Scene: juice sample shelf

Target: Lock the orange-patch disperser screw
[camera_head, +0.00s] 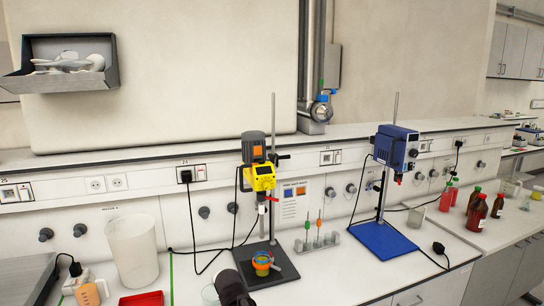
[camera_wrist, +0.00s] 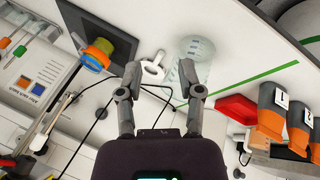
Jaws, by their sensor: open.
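The yellow disperser (camera_head: 262,178) with a grey motor and an orange patch (camera_head: 258,151) hangs on a rod stand. Its black base plate (camera_head: 282,267) also shows in the wrist view (camera_wrist: 110,32). A dark clamp knob (camera_head: 284,157) sticks out right of the motor; it is too small to tell whether it is locked. A stacked orange, yellow and blue vessel (camera_head: 262,262) stands on the base, also in the wrist view (camera_wrist: 98,55). My gripper (camera_wrist: 160,78) is open and empty, its fingers apart. In the head view it is dark at the bottom edge (camera_head: 233,290), left of the base.
A clear beaker (camera_wrist: 193,62) shows just beyond my fingertips. A blue disperser (camera_head: 394,150) on a blue base (camera_head: 383,240) stands right. A pipette rack (camera_head: 318,242), white bucket (camera_head: 132,250) and red tray (camera_head: 142,299) are nearby. Black cables hang by the wall.

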